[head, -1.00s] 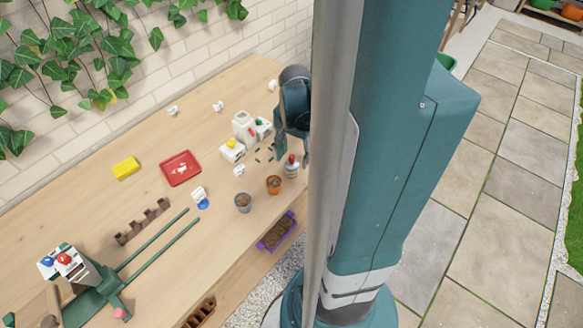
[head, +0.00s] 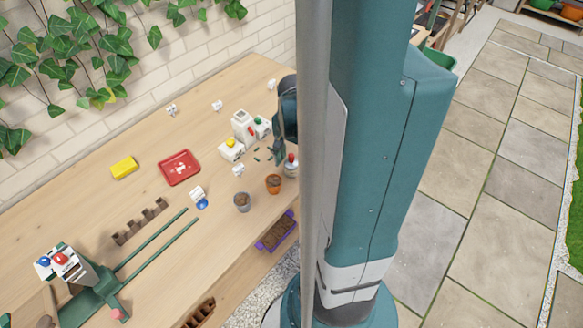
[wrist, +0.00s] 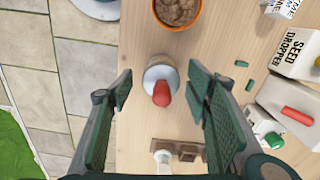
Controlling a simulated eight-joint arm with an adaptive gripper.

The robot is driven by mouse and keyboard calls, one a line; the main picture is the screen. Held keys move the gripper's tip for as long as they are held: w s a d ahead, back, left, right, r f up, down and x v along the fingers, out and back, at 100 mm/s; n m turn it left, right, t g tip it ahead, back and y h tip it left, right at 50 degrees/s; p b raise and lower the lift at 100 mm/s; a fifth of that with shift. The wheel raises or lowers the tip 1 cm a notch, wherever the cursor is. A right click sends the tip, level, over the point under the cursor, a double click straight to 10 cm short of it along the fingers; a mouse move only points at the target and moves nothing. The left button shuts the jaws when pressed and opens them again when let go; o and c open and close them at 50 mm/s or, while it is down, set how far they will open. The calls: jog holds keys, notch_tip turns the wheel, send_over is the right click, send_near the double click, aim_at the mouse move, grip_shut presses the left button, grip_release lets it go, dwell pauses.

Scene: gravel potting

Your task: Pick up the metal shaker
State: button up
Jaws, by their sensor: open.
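The metal shaker, a pale grey container with a red top (head: 291,168), stands upright near the front edge of the table, right of the orange pot. In the wrist view, I look down on its red top (wrist: 162,94) and round grey shoulder between my fingers. My gripper (wrist: 160,86) is open, with one green-padded finger on each side of the shaker and visible gaps to both. In the head view my gripper (head: 277,150) is partly hidden behind my arm, just above and left of the shaker. The shaker's lower body is mostly hidden in the wrist view.
An orange pot of soil (head: 273,184) stands close beside the shaker, with a grey pot (head: 242,202) farther left. A brown rack (wrist: 187,151) sits near my gripper.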

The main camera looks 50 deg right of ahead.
aim_at(292, 162)
jog(key=shift+w+f+b, duration=0.1)
jog(key=shift+f+b, duration=0.25)
jog(key=shift+f, duration=1.2)
jog(key=shift+c, duration=0.3)
jog(key=c, duration=1)
